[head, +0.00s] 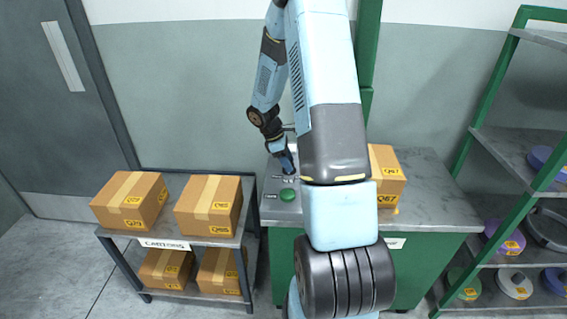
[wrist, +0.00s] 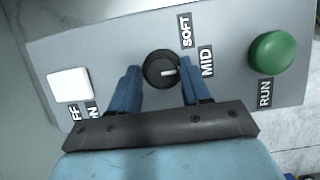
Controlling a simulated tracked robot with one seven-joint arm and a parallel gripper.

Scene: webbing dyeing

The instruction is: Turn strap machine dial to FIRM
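The black round dial (wrist: 160,68) sits on the grey control panel (wrist: 110,52) in the wrist view. Its white pointer line faces right, toward the MID label (wrist: 207,62). The SOFT label (wrist: 186,31) is above that. No FIRM label can be read. My gripper (wrist: 161,75) has its two blue fingers apart, one on each side of the dial, with narrow gaps seeming to show; contact is hard to judge. In the head view my gripper (head: 287,167) points down at the panel, and the dial is too small to read there.
A green RUN button (wrist: 272,53) is right of the dial, and a white switch (wrist: 70,84) is left. In the head view a carton (head: 388,180) stands on the bench beyond my arm. A cart with several cartons (head: 209,206) is at left, shelves (head: 520,149) at right.

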